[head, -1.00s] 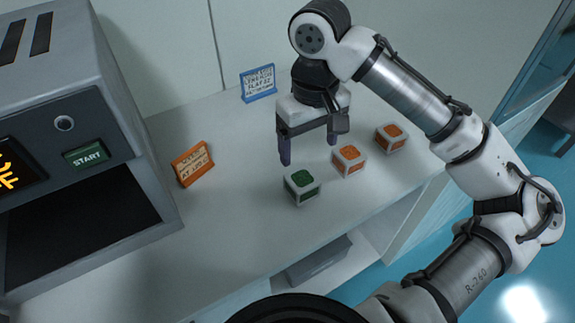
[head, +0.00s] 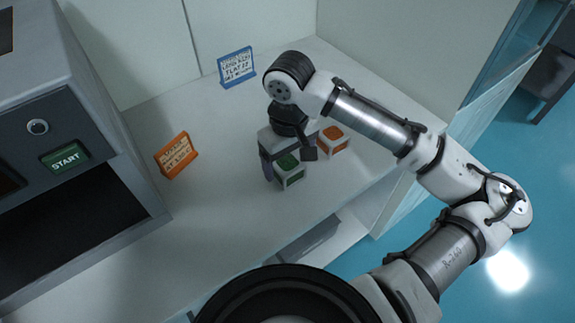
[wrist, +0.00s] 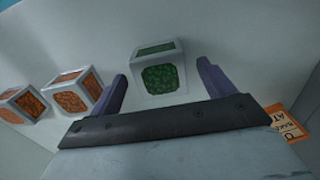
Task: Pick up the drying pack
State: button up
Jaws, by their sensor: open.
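Small white-framed cubes stand on the white bench, one with green faces and two with orange faces. None carries a readable name, so I cannot tell which is the drying pack. My gripper (head: 287,164) is open and low over the green cube (head: 290,174). In the wrist view, the green cube (wrist: 160,74) sits between the two spread purple fingers of my gripper (wrist: 162,80), with gaps visible on both sides. One orange cube (head: 333,140) is just right of my gripper. Both the nearer orange cube (wrist: 78,92) and the farther one (wrist: 20,104) show at left in the wrist view.
A grey machine with a green START button (head: 65,157) and a dark open chamber stands at left. An orange sign (head: 176,155) and a blue sign (head: 236,67) stand on the bench (head: 230,215).

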aim_at(289, 164)
jog(key=shift+f, duration=1.45)
jog(key=shift+c, duration=0.4)
jog(key=c, duration=1.1)
jog(key=shift+o, duration=0.2)
jog(key=shift+r, duration=0.1)
notch_tip(289, 164, up, 20)
jog(key=shift+b, duration=0.4)
